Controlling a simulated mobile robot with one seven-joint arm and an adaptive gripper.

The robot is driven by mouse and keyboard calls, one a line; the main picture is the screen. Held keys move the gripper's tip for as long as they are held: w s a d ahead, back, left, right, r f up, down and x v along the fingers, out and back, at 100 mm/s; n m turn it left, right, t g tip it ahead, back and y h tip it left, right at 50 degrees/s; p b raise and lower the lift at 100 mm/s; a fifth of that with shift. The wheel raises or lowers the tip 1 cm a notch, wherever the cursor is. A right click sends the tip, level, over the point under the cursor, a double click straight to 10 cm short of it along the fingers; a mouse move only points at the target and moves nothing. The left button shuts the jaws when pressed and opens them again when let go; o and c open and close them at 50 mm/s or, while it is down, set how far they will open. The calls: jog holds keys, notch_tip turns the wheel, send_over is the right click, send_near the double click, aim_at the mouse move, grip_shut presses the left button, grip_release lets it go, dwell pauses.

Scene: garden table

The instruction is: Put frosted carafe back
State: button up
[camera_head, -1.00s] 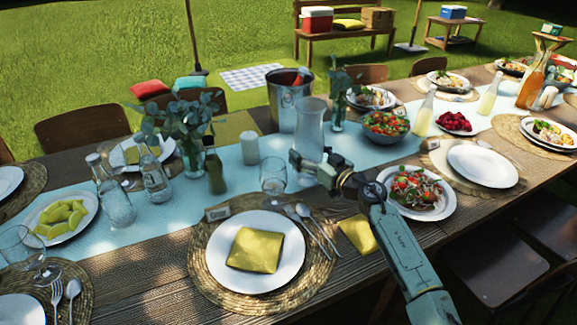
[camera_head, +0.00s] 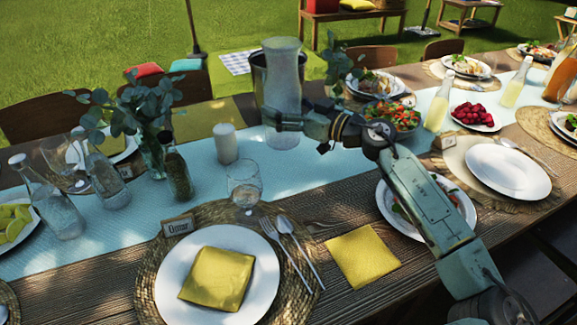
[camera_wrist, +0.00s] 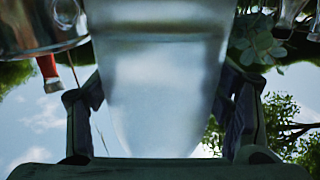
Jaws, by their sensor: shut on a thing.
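The frosted carafe (camera_head: 283,72) is a tall, pale, translucent vessel with a flared top. It stands upright over the light blue runner (camera_head: 140,205), in front of the metal bucket (camera_head: 258,92). My gripper (camera_head: 284,122) is shut on its lower part, reaching in from the right. In the wrist view the carafe (camera_wrist: 158,90) fills the middle, with a finger of my gripper (camera_wrist: 158,112) on each side. I cannot tell whether its base touches the runner.
A white candle (camera_head: 225,145), a stemmed glass (camera_head: 243,182) and a dark bottle (camera_head: 177,175) stand left of the carafe. A salad bowl (camera_head: 405,118) and a vase of leaves (camera_head: 337,75) are to its right. A place setting with a plate (camera_head: 190,285) lies in front.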

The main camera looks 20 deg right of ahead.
aim_at(283, 141)
jog(key=shift+f+p, duration=0.9)
jog(key=shift+f, duration=3.85)
jog(key=shift+f, duration=0.1)
jog(key=o, duration=2)
jog(key=shift+a+f, duration=0.1)
jog(key=shift+f, duration=0.05)
jog(key=shift+s, duration=0.1)
jog(key=b+v, duration=0.3)
jog(key=v, duration=0.7)
jog(key=shift+s+d+b, duration=0.15)
jog(key=shift+d+b, duration=0.2)
jog(key=shift+b, duration=0.05)
jog(key=shift+s+d, duration=0.35)
jog(key=shift+s, duration=0.2)
